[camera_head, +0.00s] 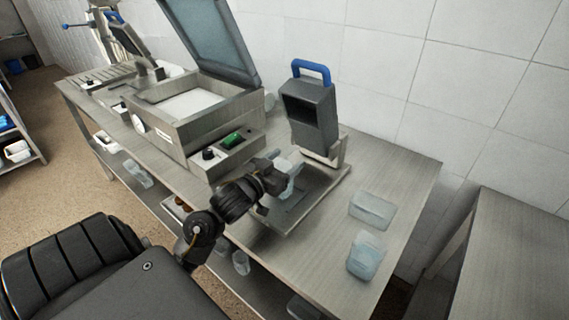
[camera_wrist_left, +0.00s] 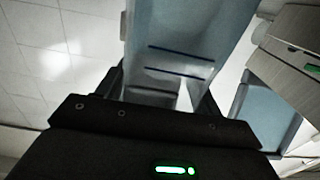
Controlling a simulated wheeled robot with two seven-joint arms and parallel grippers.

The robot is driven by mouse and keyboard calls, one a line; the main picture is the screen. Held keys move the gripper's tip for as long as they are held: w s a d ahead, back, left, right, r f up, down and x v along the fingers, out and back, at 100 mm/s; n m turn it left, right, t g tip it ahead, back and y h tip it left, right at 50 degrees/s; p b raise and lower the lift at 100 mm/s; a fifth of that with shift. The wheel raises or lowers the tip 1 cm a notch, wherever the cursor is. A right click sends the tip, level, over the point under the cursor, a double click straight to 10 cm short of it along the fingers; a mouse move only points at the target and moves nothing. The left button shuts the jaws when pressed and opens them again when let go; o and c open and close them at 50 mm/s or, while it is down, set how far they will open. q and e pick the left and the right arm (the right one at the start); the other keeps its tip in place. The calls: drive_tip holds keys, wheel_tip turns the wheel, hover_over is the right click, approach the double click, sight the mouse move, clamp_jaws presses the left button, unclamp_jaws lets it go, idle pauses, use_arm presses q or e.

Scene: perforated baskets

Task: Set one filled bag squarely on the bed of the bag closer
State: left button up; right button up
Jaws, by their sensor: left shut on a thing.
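The bag closer (camera_head: 312,112) stands on the steel table, a dark grey head with a blue handle above a flat metal bed (camera_head: 315,197). My left gripper (camera_head: 284,186) is over the left part of the bed, in front of the head. It is shut on a translucent pale blue bag (camera_head: 289,168). In the left wrist view the bag (camera_wrist_left: 180,45) rises between the fingers and shows two dark blue lines. The arm hides part of the bed, and I cannot tell whether the bag touches it. My right gripper is not in view.
Two more translucent containers or bags, one flat (camera_head: 373,209) and one deeper (camera_head: 366,259), lie on the table right of the bed. A machine with a raised lid (camera_head: 212,40) stands to the left. The table (camera_head: 405,195) has clear room at its right end.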

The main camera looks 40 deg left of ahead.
use_arm(q)
drive_tip(key=shift+f, duration=0.25)
drive_tip(key=shift+f, duration=0.1)
drive_tip(key=o, duration=1.3)
drive_tip(key=shift+o, duration=0.2)
drive_tip(key=shift+r, duration=0.25)
drive_tip(key=s, duration=1.2)
drive_tip(key=shift+d+p, duration=0.15)
drive_tip(key=shift+p, duration=0.2)
drive_tip(key=shift+f, duration=0.1)
